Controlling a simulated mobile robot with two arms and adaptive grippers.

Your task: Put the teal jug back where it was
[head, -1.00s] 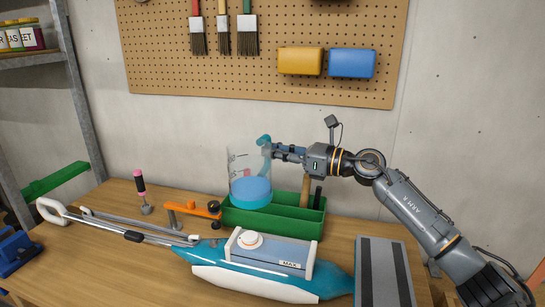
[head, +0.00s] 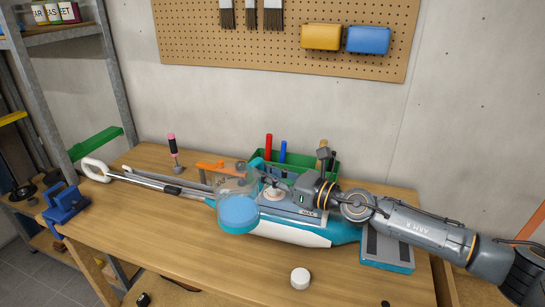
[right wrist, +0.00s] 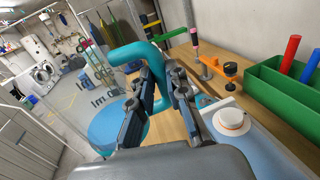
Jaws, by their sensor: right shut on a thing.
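The teal jug (head: 237,211) is a clear see-through vessel with a blue round bottom and a teal handle. My right gripper (head: 268,178) is shut on its handle. The jug is held in front of the blue-and-white handheld vacuum (head: 300,230) and hides part of its tube. In the right wrist view, the teal handle (right wrist: 151,58) runs between the two dark fingers (right wrist: 158,105), and the clear wall carries dark lettering. I cannot tell the gap between the jug and the bench. My left gripper is not in view.
A green box (head: 322,168) with red and blue tools stands at the back of the wooden bench (head: 180,240). A white round cap (head: 300,278) lies near the front edge. An orange tool (head: 215,167), a grey-and-teal case (head: 387,250) and a blue vice (head: 64,203) are around. The front left bench is clear.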

